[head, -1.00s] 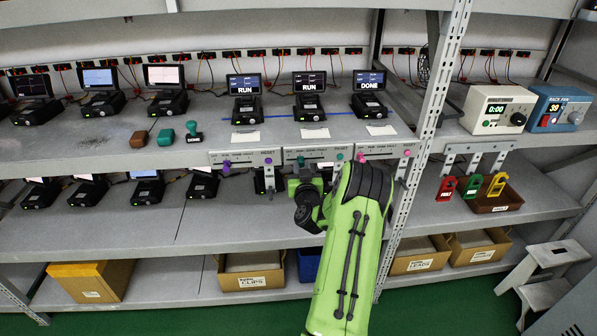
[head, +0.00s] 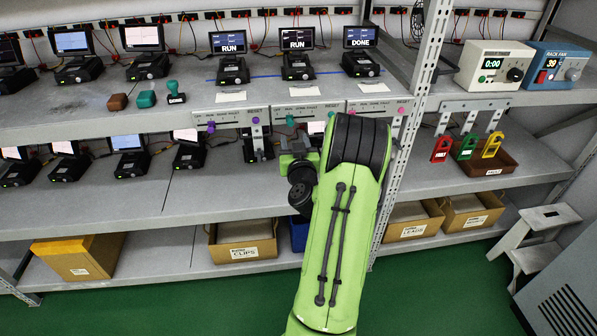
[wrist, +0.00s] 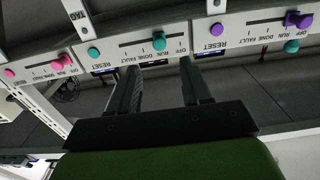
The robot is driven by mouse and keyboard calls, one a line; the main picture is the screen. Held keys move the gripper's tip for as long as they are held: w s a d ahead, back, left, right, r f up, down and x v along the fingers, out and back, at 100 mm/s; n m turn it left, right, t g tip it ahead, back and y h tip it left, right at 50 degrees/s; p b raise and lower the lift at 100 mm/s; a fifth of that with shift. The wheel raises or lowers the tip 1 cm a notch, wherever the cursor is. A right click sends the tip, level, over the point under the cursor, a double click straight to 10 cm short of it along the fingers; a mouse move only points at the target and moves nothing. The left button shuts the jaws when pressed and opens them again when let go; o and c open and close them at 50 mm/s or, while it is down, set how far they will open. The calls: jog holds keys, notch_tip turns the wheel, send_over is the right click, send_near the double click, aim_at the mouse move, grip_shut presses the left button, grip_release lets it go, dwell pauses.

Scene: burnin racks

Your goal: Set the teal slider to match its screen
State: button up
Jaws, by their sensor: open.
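The teal slider knob (head: 290,121) is on the middle control panel at the front edge of the upper shelf. It also shows in the wrist view (wrist: 159,41), upside down, near the OFF and RUN end of its slot. A round teal RESET button (wrist: 94,53) is on the same panel. The middle screen (head: 297,39) above reads RUN. My gripper (wrist: 161,66) is open and empty below the panel, its two fingers pointing toward it. The teal knob shows between and beyond the fingertips, apart from them. In the head view, my arm hides part of the gripper.
A purple slider knob (head: 211,127) is on the left panel and a pink one (wrist: 57,65) on the right panel. A white upright post (head: 418,100) stands right of the panels. Several black devices stand on the lower shelf behind the gripper.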

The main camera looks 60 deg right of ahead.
jog(key=b+v, duration=0.5)
jog(key=v, duration=0.3)
jog(key=shift+b, duration=0.3)
jog(key=shift+d, duration=0.1)
